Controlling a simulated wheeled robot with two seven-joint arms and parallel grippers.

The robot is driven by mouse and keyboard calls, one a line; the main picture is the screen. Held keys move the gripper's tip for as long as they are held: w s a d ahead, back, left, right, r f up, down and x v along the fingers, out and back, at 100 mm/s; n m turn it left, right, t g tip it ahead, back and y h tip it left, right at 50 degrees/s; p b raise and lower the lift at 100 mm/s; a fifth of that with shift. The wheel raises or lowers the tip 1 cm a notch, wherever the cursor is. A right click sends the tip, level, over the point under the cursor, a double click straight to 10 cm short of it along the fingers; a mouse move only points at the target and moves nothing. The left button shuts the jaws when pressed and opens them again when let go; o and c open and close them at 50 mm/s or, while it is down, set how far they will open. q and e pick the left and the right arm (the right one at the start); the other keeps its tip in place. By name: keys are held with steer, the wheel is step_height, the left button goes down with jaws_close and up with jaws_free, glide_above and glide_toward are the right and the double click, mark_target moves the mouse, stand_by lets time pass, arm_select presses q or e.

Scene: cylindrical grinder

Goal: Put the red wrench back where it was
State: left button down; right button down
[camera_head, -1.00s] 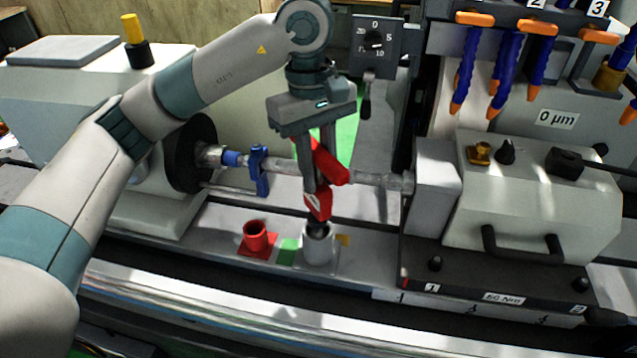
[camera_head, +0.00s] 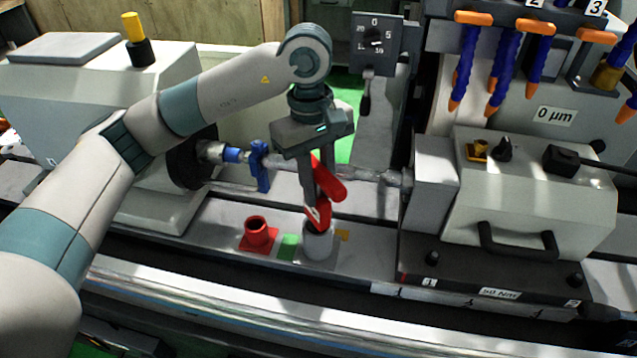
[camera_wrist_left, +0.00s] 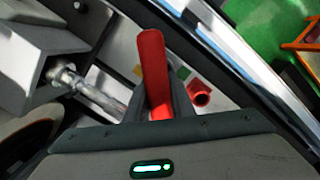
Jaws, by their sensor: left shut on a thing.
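My left gripper (camera_head: 318,203) is shut on the red wrench (camera_head: 329,187). The wrench is held tilted, with its lower end in the mouth of the white-grey cup holder (camera_head: 319,246); how deep its tip sits is hidden. In the left wrist view the red wrench (camera_wrist_left: 153,62) stands up between the gripper fingers (camera_wrist_left: 157,98). A red cup holder (camera_head: 258,233) stands to the left of the white-grey one and looks empty. My right gripper is not in view.
A shaft (camera_head: 370,174) with a blue clamp (camera_head: 259,166) runs across just behind the wrench. A green patch (camera_head: 288,246) lies between the two holders. The grey tailstock block (camera_head: 435,180) stands close on the right. The ledge left of the red holder is clear.

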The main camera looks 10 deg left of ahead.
arm_select(q)
steer(key=shift+f+b, duration=0.15)
steer(key=shift+b, duration=0.15)
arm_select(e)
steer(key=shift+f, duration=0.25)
arm_select(q)
steer(key=c, duration=1.6)
jaws_free()
steer(key=shift+c, duration=0.2)
steer(key=shift+o, duration=0.5)
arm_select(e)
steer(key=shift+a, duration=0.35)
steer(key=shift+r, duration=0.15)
